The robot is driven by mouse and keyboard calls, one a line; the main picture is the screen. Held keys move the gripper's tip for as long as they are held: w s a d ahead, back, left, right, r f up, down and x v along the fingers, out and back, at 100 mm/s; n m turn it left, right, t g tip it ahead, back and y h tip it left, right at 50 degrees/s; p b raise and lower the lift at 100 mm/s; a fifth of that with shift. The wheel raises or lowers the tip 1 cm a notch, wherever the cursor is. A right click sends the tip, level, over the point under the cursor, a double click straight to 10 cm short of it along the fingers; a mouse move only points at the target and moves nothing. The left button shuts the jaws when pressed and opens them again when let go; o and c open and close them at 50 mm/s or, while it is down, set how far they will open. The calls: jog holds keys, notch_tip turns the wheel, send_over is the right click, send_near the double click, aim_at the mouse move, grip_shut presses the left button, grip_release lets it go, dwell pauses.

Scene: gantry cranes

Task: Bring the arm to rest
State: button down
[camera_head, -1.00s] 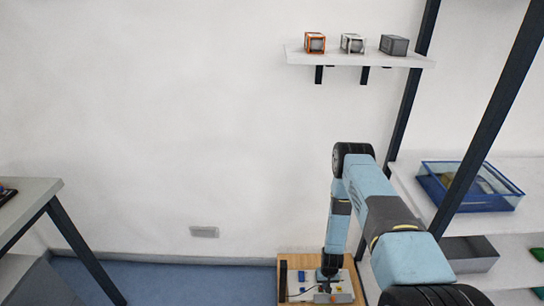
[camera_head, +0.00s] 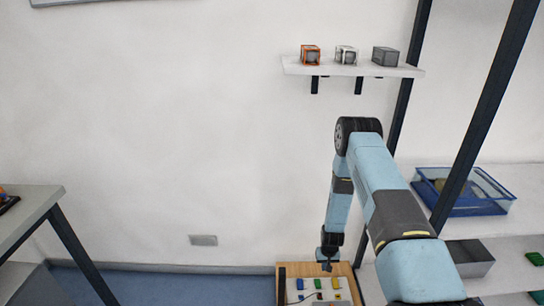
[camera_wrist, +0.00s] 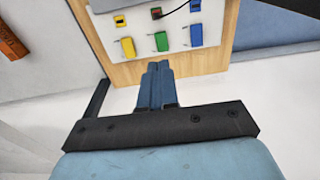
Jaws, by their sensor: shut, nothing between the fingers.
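My arm is light blue and black and reaches forward in the head view, its forearm hanging down over the wooden board. My gripper (camera_head: 327,266) is at the arm's lower end, above or in front of the board's far part. In the wrist view my gripper (camera_wrist: 158,68) shows its two blue fingers side by side, pressed together with nothing between them.
The wooden board (camera_wrist: 125,72) carries a white panel with yellow, green and blue blocks (camera_wrist: 161,41). A wall shelf (camera_head: 350,68) holds three small boxes. A blue tray (camera_head: 462,210) and a grey bin (camera_head: 470,258) stand on the right shelving. A table (camera_head: 32,212) is at left.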

jog(key=w+r+t, duration=0.1)
jog(key=w+r, duration=0.2)
jog(key=r, duration=1)
jog(key=w+r, duration=0.4)
jog(key=r, duration=0.9)
jog(key=s+r+t, duration=0.1)
jog(key=s+r, duration=0.1)
jog(key=r, duration=1)
jog(key=s+r, duration=0.3)
jog(key=r, duration=0.8)
jog(key=s+r+t, duration=0.2)
jog(key=s+r, duration=1.2)
jog(key=r, duration=0.4)
jog(key=s+r, duration=0.3)
jog(key=s, duration=0.6)
jog(key=s+r+t, duration=0.1)
jog(key=s+r, duration=0.2)
jog(key=s, duration=0.7)
jog(key=shift+d+r, duration=0.15)
jog(key=shift+r, duration=0.2)
